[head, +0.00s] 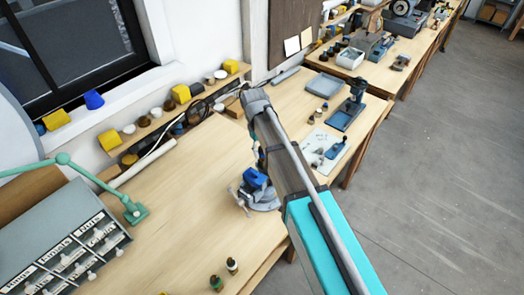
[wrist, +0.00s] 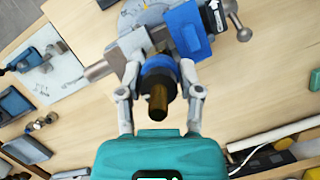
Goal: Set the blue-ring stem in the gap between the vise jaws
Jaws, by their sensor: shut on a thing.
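The blue-ring stem (wrist: 158,103) shows in the wrist view as a dark brass rod end with a blue ring around it. My gripper (wrist: 158,72) is shut on it, with one finger on each side. The vise (wrist: 188,30), blue and grey with a round-ended handle, lies just beyond the stem in that view. In the head view the vise (head: 257,181) stands on the bench, partly behind my arm. The gap between its jaws is hidden, and I cannot tell whether the stem touches them.
A white sheet with blue tools (head: 322,150) and a blue press (head: 347,112) stand right of the vise. A drawer cabinet (head: 65,250) and a green lamp arm (head: 133,210) are at left. Two small bottles (head: 232,265) stand near the front edge.

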